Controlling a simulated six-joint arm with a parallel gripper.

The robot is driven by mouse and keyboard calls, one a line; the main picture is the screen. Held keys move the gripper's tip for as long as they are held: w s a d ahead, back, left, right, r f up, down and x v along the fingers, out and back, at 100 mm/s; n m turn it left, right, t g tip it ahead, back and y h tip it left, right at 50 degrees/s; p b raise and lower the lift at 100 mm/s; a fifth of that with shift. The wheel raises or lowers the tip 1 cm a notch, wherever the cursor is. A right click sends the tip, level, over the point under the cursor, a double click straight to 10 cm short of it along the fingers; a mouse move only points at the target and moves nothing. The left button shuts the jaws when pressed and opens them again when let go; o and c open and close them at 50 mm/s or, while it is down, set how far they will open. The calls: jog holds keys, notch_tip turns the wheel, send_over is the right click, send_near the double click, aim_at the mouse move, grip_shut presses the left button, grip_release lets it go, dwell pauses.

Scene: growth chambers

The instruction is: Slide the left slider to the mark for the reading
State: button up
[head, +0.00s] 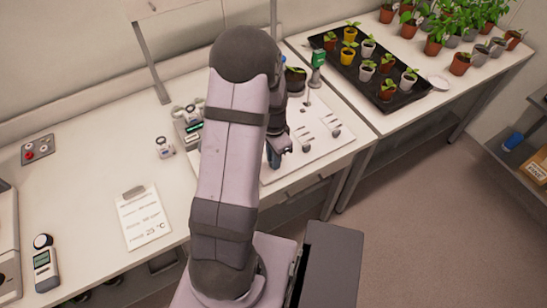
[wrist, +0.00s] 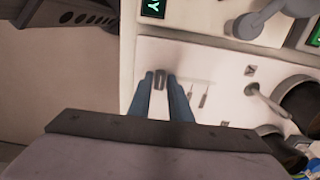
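The white slider panel (head: 296,160) lies on the bench, partly hidden by my arm in the head view; it also shows in the wrist view (wrist: 225,75). In the wrist view a dark grey slider knob (wrist: 160,79) stands between the two blue fingertips of my gripper (wrist: 160,84). A narrow gap seems to show on each side of it, so the fingers look open around the knob. A thin slot line and small dark marks (wrist: 204,99) lie to its right. In the head view my gripper (head: 273,157) is low over the panel. Any scale markings are too small to read.
Small devices with a green display (head: 193,128) stand behind my arm. A dark pot (head: 296,80) and a black tray of seedlings (head: 330,49) are farther back.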

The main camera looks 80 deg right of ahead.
grip_shut()
jog(key=w+d+b, duration=0.1)
jog(key=w+d, duration=0.5)
jog(key=shift+w+d, duration=0.3)
jog(key=shift+d, duration=0.05)
jog(key=shift+r, duration=0.1)
jog(key=o, duration=0.5)
grip_release()
jog(key=shift+w, duration=0.1)
notch_tip(320, 180, up, 7)
jog(key=b, duration=0.2)
jog(key=shift+r, duration=0.1)
